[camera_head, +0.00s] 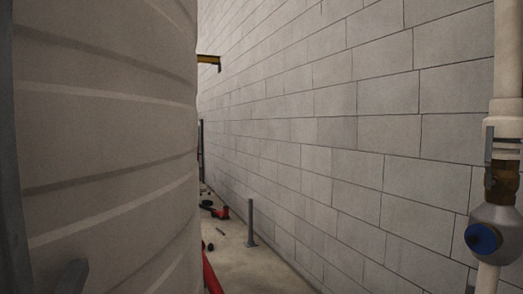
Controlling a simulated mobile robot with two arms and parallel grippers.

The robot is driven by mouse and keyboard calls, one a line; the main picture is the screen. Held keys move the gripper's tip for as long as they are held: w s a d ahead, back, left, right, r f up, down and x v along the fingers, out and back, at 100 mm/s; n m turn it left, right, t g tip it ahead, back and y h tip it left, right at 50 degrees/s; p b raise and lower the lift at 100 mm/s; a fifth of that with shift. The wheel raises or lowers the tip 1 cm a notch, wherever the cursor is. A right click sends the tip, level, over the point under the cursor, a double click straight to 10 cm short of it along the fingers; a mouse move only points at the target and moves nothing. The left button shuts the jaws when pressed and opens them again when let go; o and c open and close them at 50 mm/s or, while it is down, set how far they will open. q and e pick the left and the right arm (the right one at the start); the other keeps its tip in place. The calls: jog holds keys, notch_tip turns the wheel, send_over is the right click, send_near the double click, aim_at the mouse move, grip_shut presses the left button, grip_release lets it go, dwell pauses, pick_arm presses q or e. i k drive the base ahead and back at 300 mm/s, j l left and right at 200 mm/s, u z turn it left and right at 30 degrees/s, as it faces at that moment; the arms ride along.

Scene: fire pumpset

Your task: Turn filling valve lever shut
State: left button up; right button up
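A pale vertical pipe (508,60) runs down the right edge. On it sits a brass-coloured valve body (502,184). A narrow grey upright piece (489,144) stands beside the pipe just above the brass; it looks like a lever, but I cannot be sure. Below is a rounded grey fitting (497,222) with a blue round cap (483,239). A yellow bar with a dark end (209,61) sticks out past the tank, farther off; I cannot tell what it belongs to. Neither of my grippers is in view.
A large ribbed grey tank (110,140) fills the left side. A block wall (340,130) runs along the right. Between them is a narrow concrete floor strip (238,262) with a short grey post (251,222), red parts (219,211) and a red pipe (211,274).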

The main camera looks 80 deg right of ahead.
aim_at(488, 159)
jog(key=z, duration=0.4)
jog(key=j+z, duration=0.1)
jog(key=z, duration=0.25)
jog(key=k+z, duration=0.1)
jog(key=z, duration=3)
